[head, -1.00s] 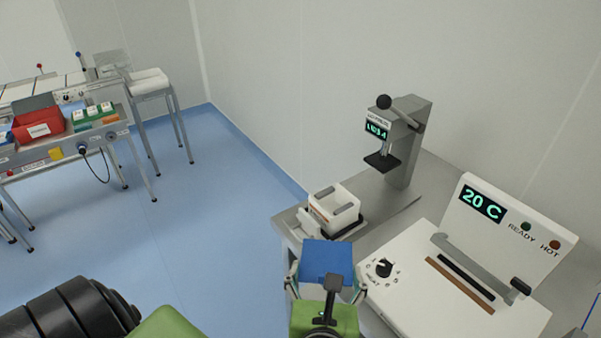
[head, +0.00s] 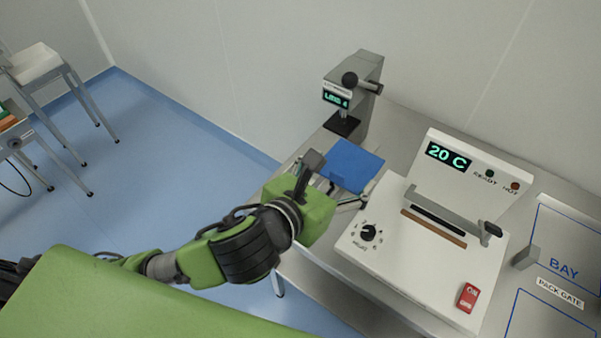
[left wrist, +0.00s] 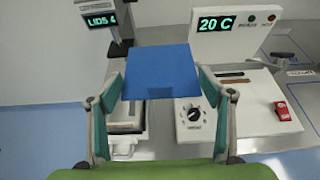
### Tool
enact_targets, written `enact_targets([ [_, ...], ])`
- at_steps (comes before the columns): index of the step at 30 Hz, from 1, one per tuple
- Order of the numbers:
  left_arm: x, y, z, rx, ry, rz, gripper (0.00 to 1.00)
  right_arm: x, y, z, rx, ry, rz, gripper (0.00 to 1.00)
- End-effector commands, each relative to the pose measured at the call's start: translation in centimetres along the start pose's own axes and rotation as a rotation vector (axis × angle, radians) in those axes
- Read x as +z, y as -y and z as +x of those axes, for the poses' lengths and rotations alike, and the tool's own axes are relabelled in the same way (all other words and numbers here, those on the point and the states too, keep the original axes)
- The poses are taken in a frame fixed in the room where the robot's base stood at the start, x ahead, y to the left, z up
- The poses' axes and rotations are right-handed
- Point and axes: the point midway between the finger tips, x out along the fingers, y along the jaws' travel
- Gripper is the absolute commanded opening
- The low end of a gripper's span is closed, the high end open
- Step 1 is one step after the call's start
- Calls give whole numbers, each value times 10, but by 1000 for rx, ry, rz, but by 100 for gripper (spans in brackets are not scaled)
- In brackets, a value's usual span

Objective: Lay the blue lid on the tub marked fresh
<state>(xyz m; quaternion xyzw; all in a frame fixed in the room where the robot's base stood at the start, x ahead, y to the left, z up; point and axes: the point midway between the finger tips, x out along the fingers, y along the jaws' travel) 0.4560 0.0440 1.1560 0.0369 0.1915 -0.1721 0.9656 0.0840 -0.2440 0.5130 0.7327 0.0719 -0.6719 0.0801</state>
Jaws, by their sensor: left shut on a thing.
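The blue lid (head: 352,165) is held by my left gripper (head: 338,183), above the steel bench beside the white heated machine. In the left wrist view the lid (left wrist: 160,72) sits between the two fingers of the gripper (left wrist: 161,85), which are shut on its sides. Part of a white tub (left wrist: 158,113) shows below the lid in that view. The lid and gripper hide most of it, and no marking on it is readable. The tub is hidden in the head view. My right gripper is not in view.
A grey press (head: 365,95) reading "LIDS 4" stands behind the lid. The white machine (head: 385,225), reading "20 C", is to the right, with a bar, a knob and a red switch (head: 467,298). An outlined bay (head: 565,245) lies at far right.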

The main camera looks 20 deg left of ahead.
Motion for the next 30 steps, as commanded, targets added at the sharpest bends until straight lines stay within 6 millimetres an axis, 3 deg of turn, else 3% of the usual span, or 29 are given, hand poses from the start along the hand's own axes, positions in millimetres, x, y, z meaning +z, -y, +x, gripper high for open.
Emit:
enact_targets([
  [1,-13,-14,7,9,-2,4,56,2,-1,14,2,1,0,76],
  [9,-34,-72,28,9,1,1,56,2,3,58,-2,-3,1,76],
  [18,-64,-106,47,5,-3,-3,56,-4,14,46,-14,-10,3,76],
  [25,-79,-120,56,7,-5,-3,56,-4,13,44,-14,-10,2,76],
  [30,-98,-117,64,4,-3,-8,56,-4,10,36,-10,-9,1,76],
])
